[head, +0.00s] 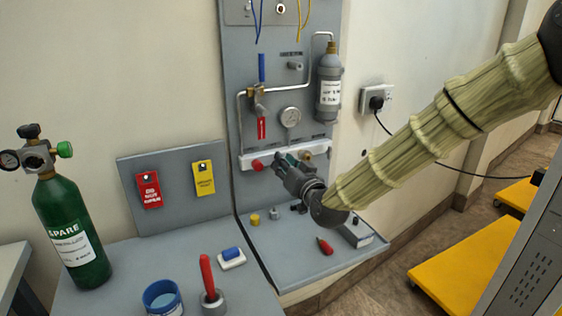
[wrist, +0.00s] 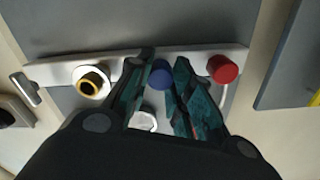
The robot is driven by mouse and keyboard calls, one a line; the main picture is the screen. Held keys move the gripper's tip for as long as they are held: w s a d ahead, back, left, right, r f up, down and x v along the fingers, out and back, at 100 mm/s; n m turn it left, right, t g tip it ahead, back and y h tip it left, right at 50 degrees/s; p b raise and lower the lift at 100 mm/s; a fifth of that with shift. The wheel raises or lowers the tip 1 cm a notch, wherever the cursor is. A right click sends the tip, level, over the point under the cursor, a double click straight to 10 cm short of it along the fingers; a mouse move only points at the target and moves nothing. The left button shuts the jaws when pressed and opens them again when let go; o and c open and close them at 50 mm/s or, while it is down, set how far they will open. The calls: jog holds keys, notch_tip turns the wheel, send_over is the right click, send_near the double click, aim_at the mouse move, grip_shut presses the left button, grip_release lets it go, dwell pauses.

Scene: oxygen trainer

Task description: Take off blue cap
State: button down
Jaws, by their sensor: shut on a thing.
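The blue cap (wrist: 161,76) sits on the white manifold bar (wrist: 195,56), between a brass fitting and a red cap in the wrist view. My gripper (wrist: 163,70) has its two dark green fingers on either side of the blue cap, shut on it. In the head view my gripper (head: 283,160) reaches the manifold bar (head: 318,148) from the front, and its fingers hide the blue cap there.
The red cap (wrist: 222,68) and brass fitting (wrist: 91,82) flank my fingers closely. A gauge (head: 290,117) and grey cylinder (head: 329,85) are above the bar.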

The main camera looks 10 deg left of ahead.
jog(key=shift+f+n+b, duration=0.15)
jog(key=shift+n+b, duration=0.15)
jog(key=shift+n, duration=1.4)
jog(key=shift+n+b, duration=0.5)
jog(key=shift+n, duration=1.2)
jog(key=shift+n, duration=0.6)
jog(key=c, duration=1.3)
grip_release()
jog(key=shift+d, duration=0.1)
jog(key=shift+s, duration=0.15)
